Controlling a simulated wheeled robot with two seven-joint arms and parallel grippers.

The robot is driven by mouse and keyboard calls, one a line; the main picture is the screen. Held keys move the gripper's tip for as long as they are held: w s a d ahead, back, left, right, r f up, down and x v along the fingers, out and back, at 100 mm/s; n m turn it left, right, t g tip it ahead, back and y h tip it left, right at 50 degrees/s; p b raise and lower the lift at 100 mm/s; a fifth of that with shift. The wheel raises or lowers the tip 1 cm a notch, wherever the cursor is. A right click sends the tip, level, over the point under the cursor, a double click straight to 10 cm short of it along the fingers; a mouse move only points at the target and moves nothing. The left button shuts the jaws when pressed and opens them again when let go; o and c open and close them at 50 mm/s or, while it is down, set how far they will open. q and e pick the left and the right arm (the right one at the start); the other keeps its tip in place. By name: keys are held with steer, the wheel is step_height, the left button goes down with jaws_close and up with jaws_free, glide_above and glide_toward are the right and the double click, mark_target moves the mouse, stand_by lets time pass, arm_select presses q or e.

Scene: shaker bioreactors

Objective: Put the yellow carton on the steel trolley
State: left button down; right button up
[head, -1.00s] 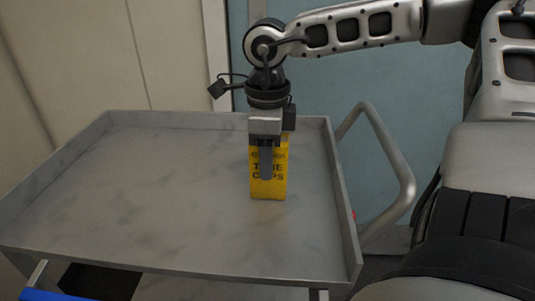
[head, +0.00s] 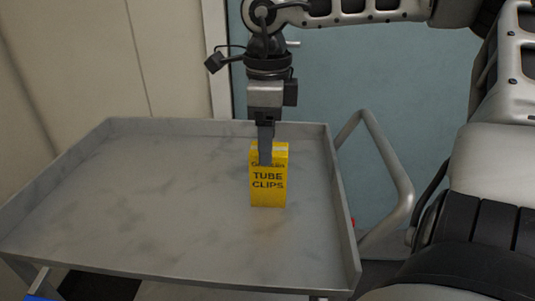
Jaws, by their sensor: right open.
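The yellow carton (head: 268,190), printed "TUBE CLIPS", stands upright on the top tray of the steel trolley (head: 150,215), right of the tray's middle. My right gripper (head: 265,160) points straight down at the carton's top. It is open, and its near finger overlaps the upper front of the carton. The other finger is hidden behind the near one or the carton. My left gripper is not in view.
The tray has a raised rim all round, and its left and middle parts are bare. A push handle (head: 400,190) sticks out at the trolley's right. A pale wall (head: 75,60) and a blue-grey panel (head: 400,90) stand behind. Something blue shows at the lower left corner.

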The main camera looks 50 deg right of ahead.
steer(key=shift+r+p, duration=0.35)
steer(key=shift+r, duration=2.8)
